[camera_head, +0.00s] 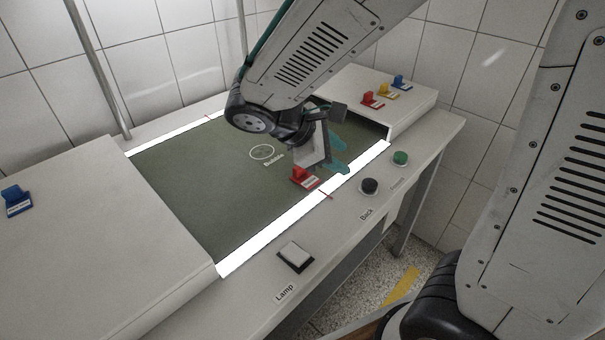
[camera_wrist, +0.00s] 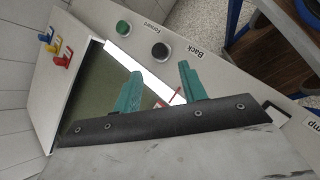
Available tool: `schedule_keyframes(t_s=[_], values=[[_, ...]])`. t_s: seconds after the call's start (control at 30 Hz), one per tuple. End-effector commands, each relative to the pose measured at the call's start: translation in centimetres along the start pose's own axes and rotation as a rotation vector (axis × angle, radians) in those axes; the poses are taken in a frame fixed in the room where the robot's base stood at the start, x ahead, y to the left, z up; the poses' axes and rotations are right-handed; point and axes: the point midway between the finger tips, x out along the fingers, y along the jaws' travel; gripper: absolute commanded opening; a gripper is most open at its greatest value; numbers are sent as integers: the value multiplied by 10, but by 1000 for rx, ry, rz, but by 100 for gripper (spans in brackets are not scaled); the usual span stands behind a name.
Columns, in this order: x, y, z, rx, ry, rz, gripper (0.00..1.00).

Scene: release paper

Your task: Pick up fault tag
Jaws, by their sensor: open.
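A red tag (camera_head: 303,177) with a white label strip stands at the near edge of the green belt; I cannot read its label. My gripper (camera_head: 338,160) is just to the right of this tag, low over the near lit strip, and seems apart from it. In the wrist view its two teal fingers (camera_wrist: 160,70) are spread with nothing held between them. A little red shows beyond the fingers there; I cannot tell whether it is the tag or the thin red line by the belt. The gripper body hides part of the belt.
Red (camera_head: 372,100), yellow (camera_head: 387,91) and blue tags (camera_head: 401,82) stand on the right-hand housing (camera_head: 350,80). Another blue tag (camera_head: 16,200) stands on the left housing. Black (camera_head: 369,186), green (camera_head: 400,158) and white buttons (camera_head: 295,256) sit along the front ledge.

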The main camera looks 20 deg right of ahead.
Motion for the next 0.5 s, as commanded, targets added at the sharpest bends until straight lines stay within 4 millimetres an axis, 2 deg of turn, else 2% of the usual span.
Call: schedule_keyframes(t_s=[0.03,0.1,0.3,0.4,0.5], values=[[1,6,-22,-103,-45,57,42],[1,15,-48,-229,-100,137,42],[-2,27,-117,-521,-223,331,42],[-3,28,-140,-609,-260,392,42],[-3,28,-152,-659,-281,425,42]])
